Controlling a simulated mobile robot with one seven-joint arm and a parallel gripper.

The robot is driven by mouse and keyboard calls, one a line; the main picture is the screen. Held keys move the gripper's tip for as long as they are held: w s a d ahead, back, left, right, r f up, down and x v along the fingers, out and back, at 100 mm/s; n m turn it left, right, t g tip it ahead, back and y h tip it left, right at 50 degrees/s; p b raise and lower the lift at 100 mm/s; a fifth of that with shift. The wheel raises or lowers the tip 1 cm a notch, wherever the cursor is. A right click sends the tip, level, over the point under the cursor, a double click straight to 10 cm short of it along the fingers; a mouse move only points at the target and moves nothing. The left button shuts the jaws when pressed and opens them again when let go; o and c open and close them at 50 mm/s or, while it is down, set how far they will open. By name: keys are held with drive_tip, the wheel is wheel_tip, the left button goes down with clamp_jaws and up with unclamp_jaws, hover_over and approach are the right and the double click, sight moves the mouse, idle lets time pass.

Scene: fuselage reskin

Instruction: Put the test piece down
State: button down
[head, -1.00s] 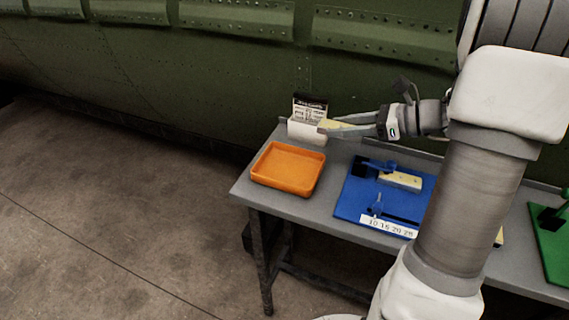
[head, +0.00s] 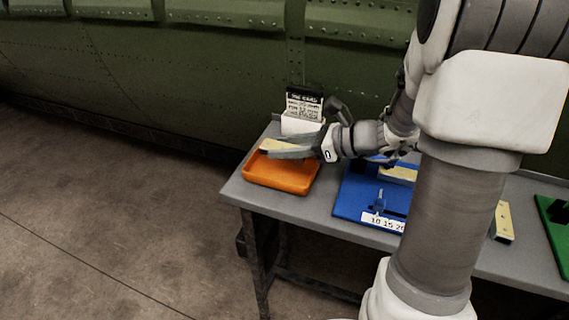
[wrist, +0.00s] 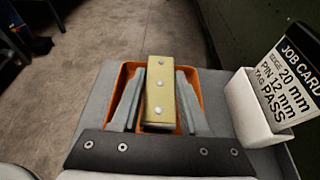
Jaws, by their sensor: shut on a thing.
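The test piece is a pale yellow block (wrist: 159,92) with a row of three light dots on its face in the wrist view. My gripper (wrist: 160,98) is shut on it, with a grey finger on each side. In the head view my gripper (head: 275,150) holds the test piece (head: 276,145) over the back part of the orange tray (head: 278,182). In the wrist view the tray (wrist: 126,72) shows behind and around the block. I cannot tell whether the block touches the tray floor.
A white holder (head: 300,124) with a job card (head: 304,105) stands behind the tray. The card reads edge 20 mm, pin 12 mm, tag PASS. A blue fixture board (head: 350,205) lies right of the tray on the grey table (head: 312,212). Another yellow block (head: 503,222) and a green board (head: 556,240) lie farther right.

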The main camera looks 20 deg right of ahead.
sight(285, 169)
drive_tip(key=shift+f+b, duration=0.75)
drive_tip(key=shift+f, duration=1.2)
drive_tip(key=shift+f, duration=0.2)
drive_tip(key=shift+c, duration=2.1)
unclamp_jaws()
drive_tip(key=shift+r, duration=0.3)
drive_tip(key=p+v, duration=0.2)
drive_tip(key=v, duration=1)
drive_tip(key=shift+d+f+p, duration=0.1)
drive_tip(key=shift+f+p, duration=0.1)
drive_tip(key=shift+p, duration=0.2)
